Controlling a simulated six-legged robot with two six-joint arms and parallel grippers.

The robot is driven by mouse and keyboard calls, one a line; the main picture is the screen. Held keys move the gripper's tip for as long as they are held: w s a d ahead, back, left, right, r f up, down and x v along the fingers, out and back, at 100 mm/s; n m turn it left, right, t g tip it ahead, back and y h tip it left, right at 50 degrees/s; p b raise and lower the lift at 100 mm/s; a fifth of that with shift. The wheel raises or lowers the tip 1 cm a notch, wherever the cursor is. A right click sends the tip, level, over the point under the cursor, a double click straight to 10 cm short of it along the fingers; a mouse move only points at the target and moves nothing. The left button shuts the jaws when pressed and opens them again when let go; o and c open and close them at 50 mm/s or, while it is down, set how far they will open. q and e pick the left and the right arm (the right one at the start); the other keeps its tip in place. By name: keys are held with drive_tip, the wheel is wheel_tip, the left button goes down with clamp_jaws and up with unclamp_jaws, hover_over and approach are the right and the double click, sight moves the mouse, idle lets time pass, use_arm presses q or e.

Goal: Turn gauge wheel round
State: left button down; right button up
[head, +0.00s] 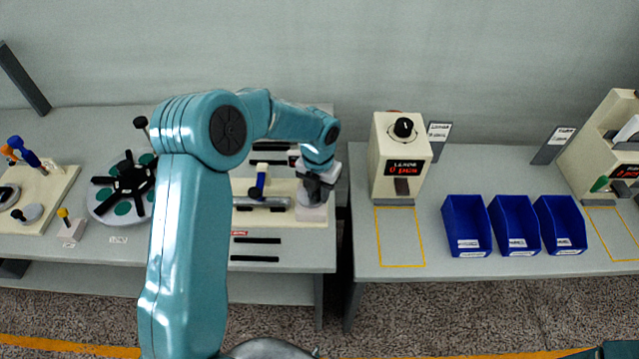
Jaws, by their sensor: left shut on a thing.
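My left gripper (318,190) is at the right end of a cream fixture (240,187) on the left table, above a whitish block (312,214). It is shut on a small part there, which appears to be the gauge wheel; the jaws and wrist hide most of it, so its turn angle cannot be told. A grey horizontal cylinder (262,203) lies on the fixture just left of the gripper, with a blue-handled lever (261,178) standing by it. My right gripper is not in view.
A round plate (103,203) with a black spoked hub and green discs sits left of my arm. A cream machine (389,160) with a black knob and red display, and blue bins (467,226), stand on the right table. A gap separates the tables.

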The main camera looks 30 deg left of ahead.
use_arm(q)
drive_tip(key=shift+s+r+m+p, duration=0.1)
drive_tip(key=shift+r+m+p, duration=0.15)
drive_tip(key=shift+m+p, duration=0.5)
drive_tip(key=shift+f+p, duration=0.15)
drive_tip(key=shift+p, duration=0.2)
drive_tip(key=shift+s+f, duration=0.1)
drive_tip(key=c, duration=0.9)
unclamp_jaws()
